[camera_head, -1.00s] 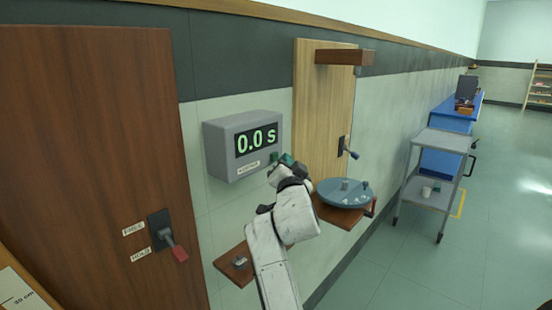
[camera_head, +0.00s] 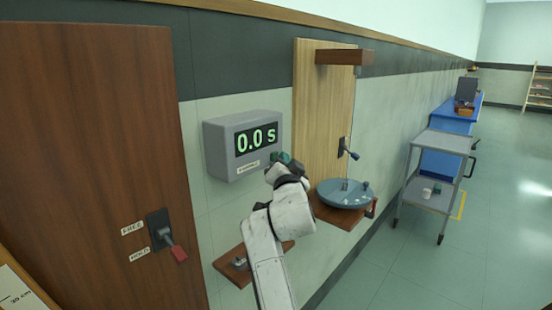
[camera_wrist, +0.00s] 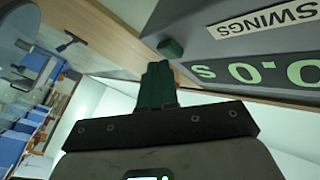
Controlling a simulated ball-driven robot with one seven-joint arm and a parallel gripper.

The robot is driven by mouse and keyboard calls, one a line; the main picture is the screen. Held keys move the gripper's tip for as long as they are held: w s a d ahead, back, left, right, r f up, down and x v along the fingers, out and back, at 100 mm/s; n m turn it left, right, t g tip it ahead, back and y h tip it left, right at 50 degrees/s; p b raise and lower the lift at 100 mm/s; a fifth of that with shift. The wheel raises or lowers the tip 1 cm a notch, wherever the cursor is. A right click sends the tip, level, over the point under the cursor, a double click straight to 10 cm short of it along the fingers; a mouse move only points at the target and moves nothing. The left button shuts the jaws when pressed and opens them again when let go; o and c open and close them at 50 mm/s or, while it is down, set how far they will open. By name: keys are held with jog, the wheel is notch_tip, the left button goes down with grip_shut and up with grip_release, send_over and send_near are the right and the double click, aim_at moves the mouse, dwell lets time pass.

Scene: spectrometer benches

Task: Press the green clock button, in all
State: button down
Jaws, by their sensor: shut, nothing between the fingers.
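The grey clock box (camera_head: 219,150) hangs on the wall and reads 0.0 s in green digits. In the head view my gripper (camera_head: 285,158) is beside the clock's lower right corner.
A wooden board (camera_head: 318,110) with a lever (camera_head: 347,149) stands right of the clock. A blue-grey disc (camera_head: 345,194) sits on a shelf below it. A red-handled lever (camera_head: 174,249) is on the brown door panel. A grey cart (camera_head: 447,142) stands right; floor beyond is clear.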

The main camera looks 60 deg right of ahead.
jog(key=shift+w+d+b, duration=0.1)
jog(key=shift+w+b, duration=0.2)
jog(key=shift+w, duration=0.1)
dwell(0.3)
jog(key=shift+s, duration=0.1)
jog(key=shift+s+a, duration=0.2)
jog(key=shift+s, duration=0.6)
jog(key=s, duration=0.2)
jog(key=s+a+p, duration=0.1)
jog(key=s, duration=0.1)
jog(key=shift+s+a, duration=0.1)
jog(key=shift+s, duration=0.3)
dwell(0.9)
